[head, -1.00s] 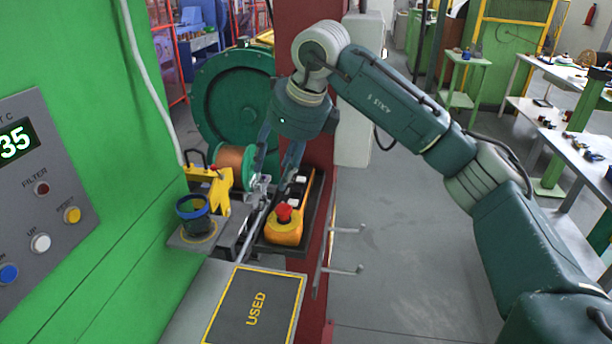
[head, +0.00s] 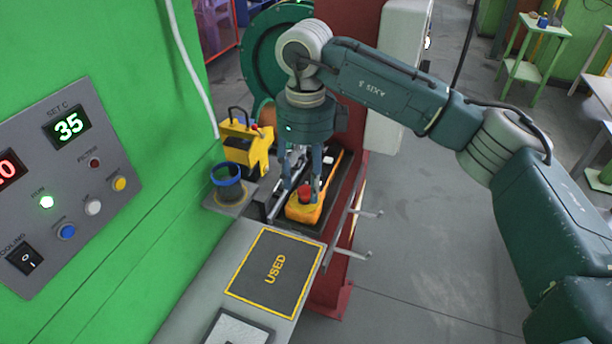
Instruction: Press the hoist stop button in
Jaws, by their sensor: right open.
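The hoist pendant is a yellow-orange control box (head: 303,212) with a red mushroom stop button (head: 305,191) at its near end. It lies in a dark tray beside the red column. My right gripper (head: 300,186) points down over the pendant, open. One finger is to the left of the red button and the other is at its right edge. I cannot tell whether the fingers touch it or whether the button is pressed in. The pendant's far part is partly hidden behind the gripper. My left gripper is not in view.
A blue-rimmed cup (head: 228,182) and a yellow device (head: 246,146) stand left of the gripper. A mat marked USED (head: 260,285) lies in front. Metal pegs (head: 368,213) stick out right of the tray. A control panel (head: 60,185) is on the green wall at left.

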